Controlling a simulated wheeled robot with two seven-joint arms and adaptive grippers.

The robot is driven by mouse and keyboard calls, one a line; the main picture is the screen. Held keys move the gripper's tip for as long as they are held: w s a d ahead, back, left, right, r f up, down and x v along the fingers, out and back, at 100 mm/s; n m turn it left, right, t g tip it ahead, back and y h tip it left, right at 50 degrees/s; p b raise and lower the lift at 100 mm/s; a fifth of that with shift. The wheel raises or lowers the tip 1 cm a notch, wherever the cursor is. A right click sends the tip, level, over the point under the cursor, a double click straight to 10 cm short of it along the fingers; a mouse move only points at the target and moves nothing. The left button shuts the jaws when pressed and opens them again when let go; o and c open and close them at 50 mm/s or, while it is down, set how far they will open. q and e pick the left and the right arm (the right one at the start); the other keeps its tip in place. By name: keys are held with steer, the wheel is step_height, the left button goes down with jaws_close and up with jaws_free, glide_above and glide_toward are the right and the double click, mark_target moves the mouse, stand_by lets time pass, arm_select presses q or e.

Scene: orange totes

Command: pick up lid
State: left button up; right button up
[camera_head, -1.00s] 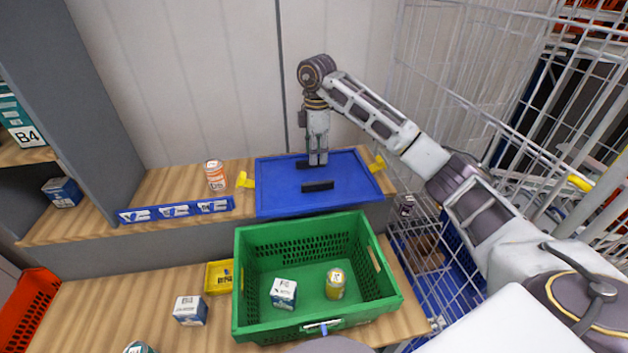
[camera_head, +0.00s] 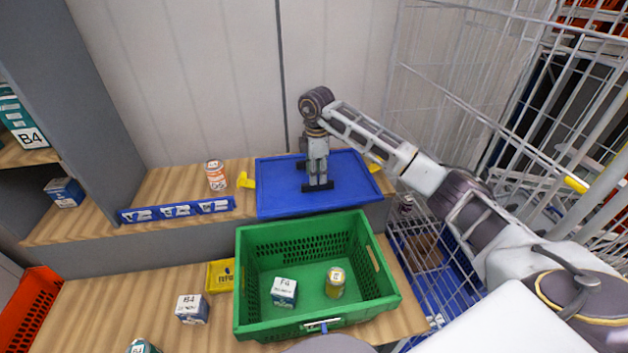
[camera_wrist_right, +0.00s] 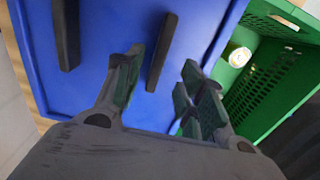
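The blue lid (camera_head: 279,192) lies flat on the wooden shelf behind the green crate, with yellow clips at its sides and two black bar handles on top. My right gripper (camera_head: 318,183) points down at the near handle (camera_head: 330,186), partly hiding it. In the right wrist view, that handle (camera_wrist_right: 161,52) lies between the two spread fingers of the gripper (camera_wrist_right: 160,88), apart from both. The other handle (camera_wrist_right: 66,32) is to the left there. The gripper is open and empty. My left gripper is out of view.
The green crate (camera_head: 248,325) in front holds a white-blue box (camera_head: 284,292) and a yellow can (camera_head: 335,282). An orange can (camera_head: 215,175) stands left of the lid. A wire cage (camera_head: 450,90) stands to the right, and the wall is close behind.

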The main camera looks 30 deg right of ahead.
steer(key=shift+f, duration=0.1)
steer(key=shift+w+d+f+p, duration=0.15)
steer(key=shift+f+p, duration=0.6)
steer(key=shift+f, duration=1.75)
steer(key=shift+c, duration=0.3)
jaws_close()
